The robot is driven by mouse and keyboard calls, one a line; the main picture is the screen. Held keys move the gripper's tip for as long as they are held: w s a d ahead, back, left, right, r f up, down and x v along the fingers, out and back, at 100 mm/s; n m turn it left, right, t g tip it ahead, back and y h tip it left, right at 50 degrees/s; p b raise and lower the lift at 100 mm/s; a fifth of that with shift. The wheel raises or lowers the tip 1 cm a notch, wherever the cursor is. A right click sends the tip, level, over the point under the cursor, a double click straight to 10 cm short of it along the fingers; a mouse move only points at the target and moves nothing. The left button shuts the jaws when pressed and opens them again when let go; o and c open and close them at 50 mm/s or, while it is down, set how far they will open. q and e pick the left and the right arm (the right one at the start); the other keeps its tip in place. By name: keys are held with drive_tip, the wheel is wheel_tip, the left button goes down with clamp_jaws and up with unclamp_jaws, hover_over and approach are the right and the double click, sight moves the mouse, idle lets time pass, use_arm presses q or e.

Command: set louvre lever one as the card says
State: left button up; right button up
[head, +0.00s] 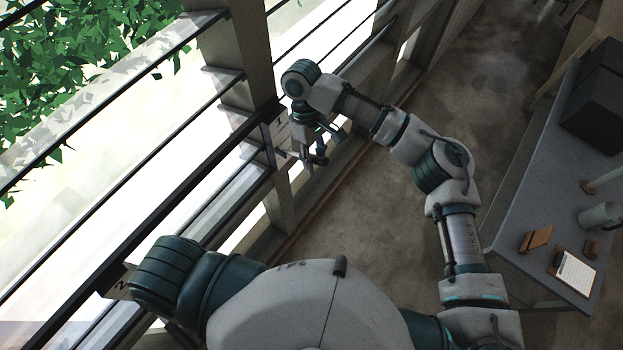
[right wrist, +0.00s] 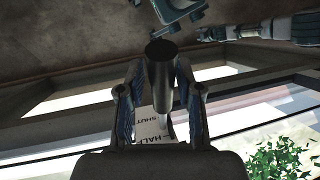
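My right gripper (head: 312,158) is at the louvre frame, beside the plate marked 1 (head: 281,122). In the right wrist view, a dark round lever handle (right wrist: 162,75) stands between the two fingers of my right gripper (right wrist: 160,85). Some gap shows beside the handle, so the fingers look open around it; contact at the tips is unclear. My left gripper is out of view.
The grey table (head: 530,245) on the right carries a mug (head: 598,215), a brown block (head: 537,238) and dark boxes (head: 597,100). A plate marked 2 (head: 118,286) is at lower left by my left arm. The floor (head: 440,110) between is clear.

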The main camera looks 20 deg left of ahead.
sight(323, 158)
drive_tip(key=shift+o, duration=0.4)
drive_tip(key=shift+d, duration=0.15)
drive_tip(key=r, duration=0.6)
drive_tip(key=shift+w+d, duration=0.2)
drive_tip(key=shift+d, duration=0.1)
drive_tip(key=shift+d+r, duration=0.2)
drive_tip(key=shift+r, duration=0.25)
